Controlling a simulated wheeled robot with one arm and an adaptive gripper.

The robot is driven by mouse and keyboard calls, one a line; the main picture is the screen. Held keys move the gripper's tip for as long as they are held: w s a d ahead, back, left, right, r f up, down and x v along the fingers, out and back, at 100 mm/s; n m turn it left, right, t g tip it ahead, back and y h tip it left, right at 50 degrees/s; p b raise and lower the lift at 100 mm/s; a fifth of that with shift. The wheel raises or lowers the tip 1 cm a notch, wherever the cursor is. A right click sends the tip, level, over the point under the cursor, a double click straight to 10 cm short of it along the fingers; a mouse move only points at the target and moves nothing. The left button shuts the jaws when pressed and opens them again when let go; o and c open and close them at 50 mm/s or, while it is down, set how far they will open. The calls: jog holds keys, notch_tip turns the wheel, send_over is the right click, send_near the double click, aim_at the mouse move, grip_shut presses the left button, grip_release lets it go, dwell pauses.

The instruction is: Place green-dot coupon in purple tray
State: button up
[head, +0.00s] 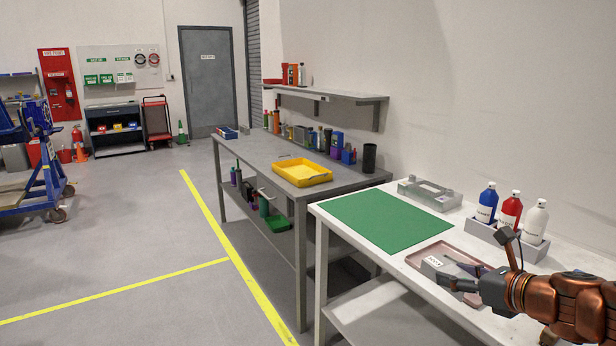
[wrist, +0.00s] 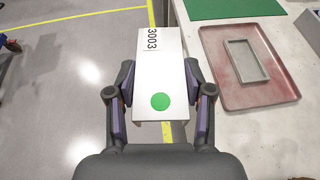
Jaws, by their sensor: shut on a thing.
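My gripper (wrist: 160,78) is shut on a pale coupon (wrist: 150,72), its two fingers on the coupon's long sides. The coupon's upper face carries the number 3003 at the far end and a green dot at the near end. In the wrist view the coupon shows over the floor, left of the table edge. In the head view my gripper (head: 452,273) and the coupon (head: 432,262) overlap a mauve-pink tray (head: 416,259) on the white table. The tray (wrist: 220,80) lies to the right in the wrist view. A grey rectangular frame (wrist: 234,62) sits inside it, apart from the coupon.
A green mat (head: 385,220) lies left of the tray on the white table (head: 333,217). A grey fixture (head: 430,193) and a rack with blue, red and white bottles (head: 510,210) stand behind. A yellow tray (head: 302,180) is on the grey bench.

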jog(key=w+a+f+m+h+b, duration=0.8)
jog(key=w+a+f+h+b, duration=0.15)
jog(key=w+a+f, duration=0.35)
notch_tip(320, 180, up, 18)
jog(key=d+p, duration=0.1)
jog(key=p, duration=1.8)
jog(key=shift+w+d, duration=0.25)
jog(key=shift+w, duration=0.05)
jog(key=shift+a+f, duration=0.1)
